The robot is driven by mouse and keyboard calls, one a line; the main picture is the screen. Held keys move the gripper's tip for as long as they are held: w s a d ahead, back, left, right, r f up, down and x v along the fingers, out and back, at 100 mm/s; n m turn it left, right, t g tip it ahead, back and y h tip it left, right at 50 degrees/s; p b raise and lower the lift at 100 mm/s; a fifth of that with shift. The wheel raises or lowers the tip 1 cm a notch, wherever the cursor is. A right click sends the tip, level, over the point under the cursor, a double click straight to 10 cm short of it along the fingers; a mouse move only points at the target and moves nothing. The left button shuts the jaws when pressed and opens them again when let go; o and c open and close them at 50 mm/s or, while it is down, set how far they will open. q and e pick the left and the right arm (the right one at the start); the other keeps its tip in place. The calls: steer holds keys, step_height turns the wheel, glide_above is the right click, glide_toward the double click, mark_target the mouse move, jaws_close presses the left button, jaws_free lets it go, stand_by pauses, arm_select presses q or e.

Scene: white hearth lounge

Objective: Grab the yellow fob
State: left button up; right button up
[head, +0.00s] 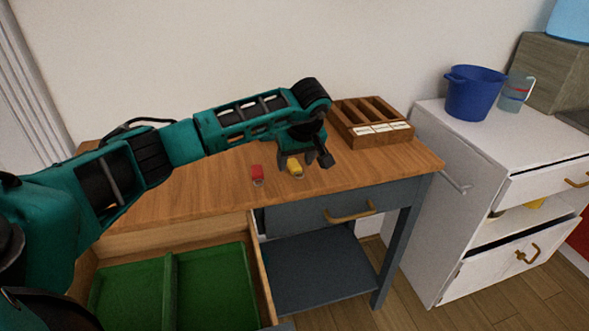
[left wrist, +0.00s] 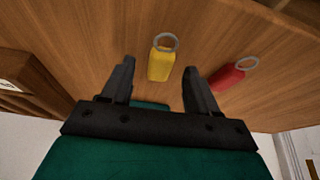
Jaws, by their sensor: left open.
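The yellow fob (head: 294,166) lies on the wooden tabletop, with a metal ring at one end. My left gripper (head: 309,161) is above the table, right at the fob in the head view. In the left wrist view the yellow fob (left wrist: 161,62) lies between and just beyond the tips of my open left gripper (left wrist: 160,80), its ring pointing away. Nothing is held. A red fob (head: 257,174) lies to the left of the yellow one; in the left wrist view the red fob (left wrist: 228,77) is beside the right finger. My right gripper is not in view.
A wooden compartment box (head: 345,126) with white labels stands at the table's back right. An open drawer with a green divided tray (head: 171,265) is at the front left. A white cabinet (head: 433,180) with a blue bucket (head: 470,95) stands to the right.

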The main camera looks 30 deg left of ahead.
arm_select(q)
steer(key=shift+w+a+f, duration=0.1)
steer(key=shift+a+f, duration=0.05)
steer(key=shift+f, duration=0.3)
jaws_close()
steer(key=shift+r, duration=0.15)
